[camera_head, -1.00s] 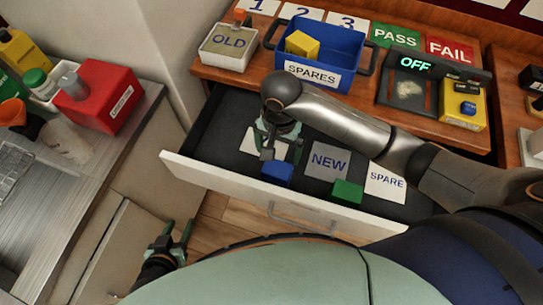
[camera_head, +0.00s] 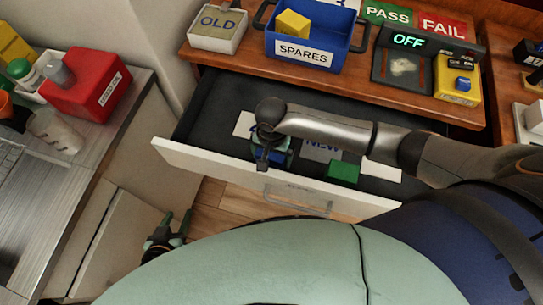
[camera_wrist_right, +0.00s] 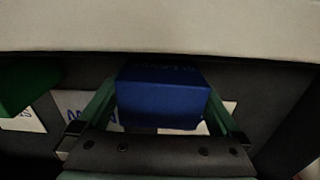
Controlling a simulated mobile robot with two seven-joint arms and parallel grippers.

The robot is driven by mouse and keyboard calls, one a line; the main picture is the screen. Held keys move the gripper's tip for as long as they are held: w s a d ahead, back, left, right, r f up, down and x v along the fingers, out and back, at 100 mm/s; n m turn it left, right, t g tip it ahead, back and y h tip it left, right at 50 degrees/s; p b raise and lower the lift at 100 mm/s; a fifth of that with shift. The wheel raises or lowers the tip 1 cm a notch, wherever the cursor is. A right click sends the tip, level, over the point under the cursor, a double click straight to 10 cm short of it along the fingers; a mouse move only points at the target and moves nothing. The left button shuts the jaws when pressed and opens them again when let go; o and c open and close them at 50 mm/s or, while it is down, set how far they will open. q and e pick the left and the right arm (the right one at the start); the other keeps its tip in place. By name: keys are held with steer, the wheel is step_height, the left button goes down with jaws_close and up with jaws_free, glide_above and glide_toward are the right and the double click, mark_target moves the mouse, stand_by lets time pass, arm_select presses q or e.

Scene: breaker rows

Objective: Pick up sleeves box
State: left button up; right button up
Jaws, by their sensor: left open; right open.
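A blue box (camera_head: 281,158) lies in the open drawer (camera_head: 330,200), near its front wall. In the right wrist view the blue box (camera_wrist_right: 162,95) sits between the fingers of my right gripper (camera_wrist_right: 161,100); dark lettering on it is unreadable, so I cannot confirm that it is the sleeves box. My right gripper (camera_head: 268,160) is open and reaches down around the box, partly hiding it in the head view. I cannot tell whether the fingers touch it. My left gripper (camera_head: 174,227) is open and empty, low outside the drawer.
A green box (camera_head: 344,172) lies to the right in the drawer, beside the NEW label (camera_head: 322,149). The SPARES bin (camera_head: 318,38), with a yellow box, and the OLD tray (camera_head: 218,30) stand on the desk behind. A red box (camera_head: 88,84) stands on the left bench.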

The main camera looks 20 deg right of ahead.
steer(key=shift+c, duration=0.2)
steer(key=shift+w, duration=0.1)
steer(key=c, duration=1.3)
